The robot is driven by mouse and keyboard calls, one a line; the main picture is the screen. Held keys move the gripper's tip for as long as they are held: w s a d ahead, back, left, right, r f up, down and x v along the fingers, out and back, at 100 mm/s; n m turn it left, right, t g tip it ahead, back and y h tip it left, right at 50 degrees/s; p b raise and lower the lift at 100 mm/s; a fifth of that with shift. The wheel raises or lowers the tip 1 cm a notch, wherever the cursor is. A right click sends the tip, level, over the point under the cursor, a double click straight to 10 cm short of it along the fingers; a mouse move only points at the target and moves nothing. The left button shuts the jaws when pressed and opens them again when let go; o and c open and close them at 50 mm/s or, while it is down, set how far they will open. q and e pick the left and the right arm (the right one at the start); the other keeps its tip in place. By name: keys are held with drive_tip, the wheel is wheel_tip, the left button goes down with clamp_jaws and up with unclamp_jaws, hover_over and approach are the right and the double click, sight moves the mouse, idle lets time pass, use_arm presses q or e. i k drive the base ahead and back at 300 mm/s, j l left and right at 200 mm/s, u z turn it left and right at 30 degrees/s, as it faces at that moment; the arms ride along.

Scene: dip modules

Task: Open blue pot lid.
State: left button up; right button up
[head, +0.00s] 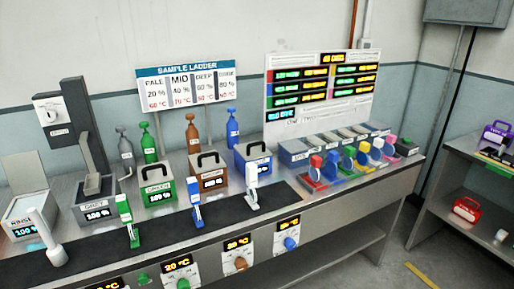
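The blue pot (262,166) stands on the bench right of the middle in the head view. It has a blue front with a lit percentage display. Its lid with a black handle (253,148) sits on top and looks closed. A white upright clip (252,190) on the dark strip stands in front of the pot and hides part of its front. Neither of my grippers shows in the head view.
A brown pot (211,182) and a green pot (157,194) with handled lids stand to the left. Grey and rinse pots (20,228) are farther left. Bottles (232,128) stand behind. A dark strip (165,228) with upright clips runs along the front.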

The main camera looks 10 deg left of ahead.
sight(252, 150)
drive_tip(key=i+l, duration=0.15)
drive_tip(key=i, duration=0.15)
drive_tip(key=i+l+u, duration=1)
drive_tip(key=u, duration=0.2)
